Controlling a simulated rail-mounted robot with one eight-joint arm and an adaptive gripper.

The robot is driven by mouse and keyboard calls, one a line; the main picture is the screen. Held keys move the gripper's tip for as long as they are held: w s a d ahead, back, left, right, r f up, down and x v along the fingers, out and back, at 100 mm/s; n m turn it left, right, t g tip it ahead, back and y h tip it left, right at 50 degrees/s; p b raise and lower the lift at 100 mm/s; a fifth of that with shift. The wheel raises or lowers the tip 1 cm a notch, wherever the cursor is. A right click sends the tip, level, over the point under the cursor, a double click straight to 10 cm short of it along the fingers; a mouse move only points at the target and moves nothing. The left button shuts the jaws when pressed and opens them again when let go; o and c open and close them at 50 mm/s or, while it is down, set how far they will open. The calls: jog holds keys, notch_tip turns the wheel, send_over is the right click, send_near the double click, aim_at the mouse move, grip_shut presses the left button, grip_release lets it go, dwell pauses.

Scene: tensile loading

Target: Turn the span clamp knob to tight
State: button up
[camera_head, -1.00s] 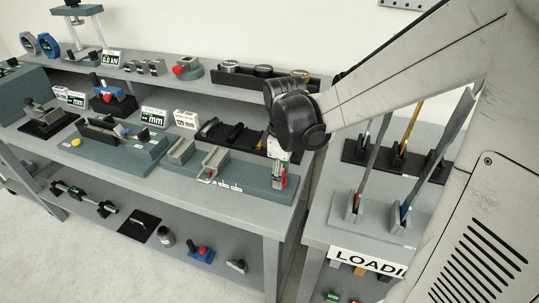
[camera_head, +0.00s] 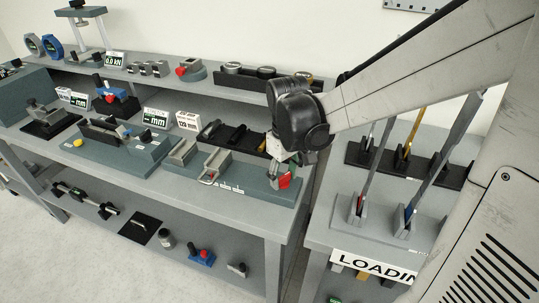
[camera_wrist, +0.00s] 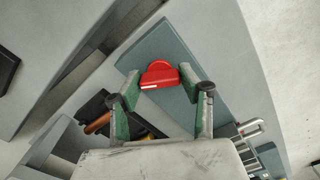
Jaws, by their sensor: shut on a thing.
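The red span clamp knob (camera_head: 285,181) is at the right end of a teal fixture base (camera_head: 228,189) on the bench. In the wrist view the knob (camera_wrist: 159,73) is a half-round red piece with a white mark along its straight edge. My gripper (camera_wrist: 160,83) has one fingertip at each side of the knob and is shut on it. In the head view my gripper (camera_head: 283,168) comes down over the knob and hides part of it. Small labels lie on the base left of the knob, too small to read.
A metal clamp block (camera_head: 213,164) stands left of the knob on the base. A black tray with dark rollers (camera_head: 235,136) lies behind. The bench's right edge is close to my gripper. A second table (camera_head: 375,224) with upright specimens stands to the right.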

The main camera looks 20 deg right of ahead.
aim_at(284, 176)
jog(key=m+b, duration=0.1)
jog(key=m, duration=0.5)
jog(key=shift+m, duration=0.3)
jog(key=m, duration=0.5)
jog(key=shift+m, duration=0.4)
jog(key=o, duration=1.1)
jog(key=shift+o, duration=0.2)
jog(key=shift+r, duration=0.1)
notch_tip(284, 176, up, 12)
